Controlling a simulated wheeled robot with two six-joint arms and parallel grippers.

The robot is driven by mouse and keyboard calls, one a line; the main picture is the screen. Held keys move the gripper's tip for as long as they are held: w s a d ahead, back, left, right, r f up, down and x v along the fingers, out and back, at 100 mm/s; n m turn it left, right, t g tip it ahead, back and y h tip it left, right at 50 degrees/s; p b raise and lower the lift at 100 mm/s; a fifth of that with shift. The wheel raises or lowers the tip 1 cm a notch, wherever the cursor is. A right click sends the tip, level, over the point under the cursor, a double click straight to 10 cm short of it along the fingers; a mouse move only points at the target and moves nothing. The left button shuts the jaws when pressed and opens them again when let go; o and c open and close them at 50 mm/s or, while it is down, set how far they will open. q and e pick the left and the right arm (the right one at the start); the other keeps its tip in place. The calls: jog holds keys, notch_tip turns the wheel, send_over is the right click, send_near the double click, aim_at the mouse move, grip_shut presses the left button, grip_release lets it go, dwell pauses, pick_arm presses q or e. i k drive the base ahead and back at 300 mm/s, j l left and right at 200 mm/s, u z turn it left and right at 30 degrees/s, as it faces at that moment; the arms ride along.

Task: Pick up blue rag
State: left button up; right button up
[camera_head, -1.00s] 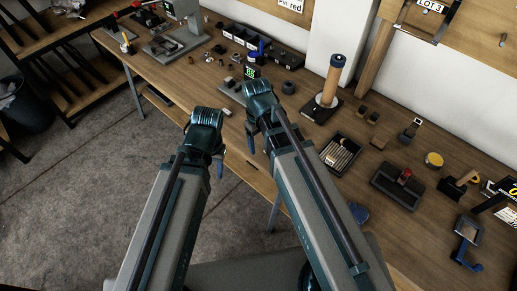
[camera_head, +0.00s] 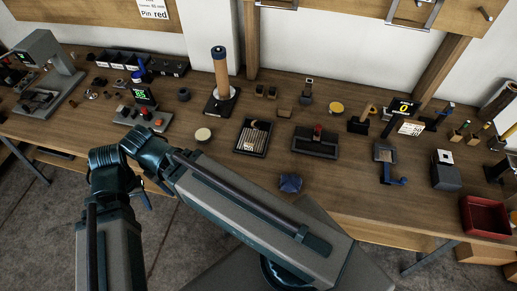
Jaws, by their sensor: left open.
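The blue rag (camera_head: 290,183) is a small crumpled dark blue bundle near the front edge of the wooden workbench (camera_head: 350,195), in the head view. My left gripper (camera_head: 144,197) is open in front of the bench edge, well to the left of the rag and apart from it; its fingers are partly hidden by the arm links.
Behind the rag are a dark tray of light sticks (camera_head: 252,137) and a black tray with a red-topped item (camera_head: 316,142). A phone-like stand (camera_head: 386,160) is to the right. A red bin (camera_head: 485,217) sits at the right front. Bare wood surrounds the rag.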

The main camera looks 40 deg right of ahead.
aim_at(289, 183)
jog(key=k+z, duration=0.15)
jog(key=z, duration=1.6)
